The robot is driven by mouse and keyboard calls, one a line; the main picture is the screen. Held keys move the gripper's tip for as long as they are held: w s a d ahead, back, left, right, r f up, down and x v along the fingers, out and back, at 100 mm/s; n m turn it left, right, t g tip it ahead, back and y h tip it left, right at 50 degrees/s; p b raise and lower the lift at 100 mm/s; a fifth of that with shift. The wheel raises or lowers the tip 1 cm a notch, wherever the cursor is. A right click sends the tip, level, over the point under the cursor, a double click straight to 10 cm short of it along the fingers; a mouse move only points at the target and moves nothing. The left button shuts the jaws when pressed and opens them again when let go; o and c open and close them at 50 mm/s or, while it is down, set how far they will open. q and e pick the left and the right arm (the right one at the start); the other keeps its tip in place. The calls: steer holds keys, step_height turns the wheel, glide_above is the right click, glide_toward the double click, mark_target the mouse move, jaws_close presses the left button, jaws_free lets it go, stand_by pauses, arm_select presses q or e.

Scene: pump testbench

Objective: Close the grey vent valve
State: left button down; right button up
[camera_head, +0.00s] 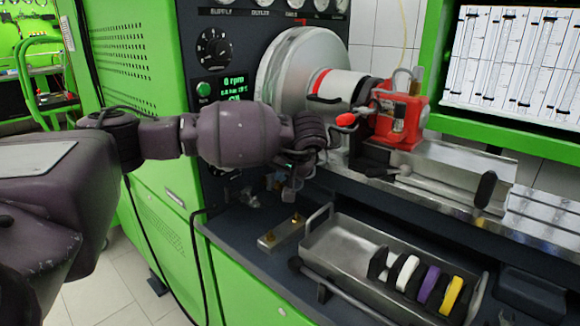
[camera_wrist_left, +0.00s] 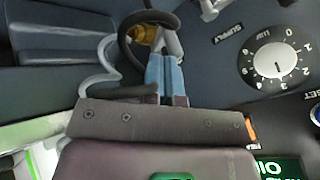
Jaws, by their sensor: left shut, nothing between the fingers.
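My left gripper (camera_head: 291,190) is at the lower front of the dark control panel, partly hidden by my own wrist. In the left wrist view its blue-padded fingers (camera_wrist_left: 165,78) are together with nothing between them. A light grey lever-like part (camera_wrist_left: 172,42) lies just beyond the fingertips, beside a brass fitting (camera_wrist_left: 146,33) and a dark loop. I cannot tell for sure whether this part is the grey vent valve, nor whether the fingers touch it. My right gripper is in neither view.
The panel carries a dial knob (camera_wrist_left: 277,59). A red pump (camera_head: 398,115) sits on the bench rail to the right. A metal tray (camera_head: 345,250) with coloured rings and a small plate with brass studs (camera_head: 281,233) lie on the bench below.

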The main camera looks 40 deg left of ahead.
arm_select(q)
steer(key=shift+x, duration=0.8)
steer(key=shift+a+f, duration=0.1)
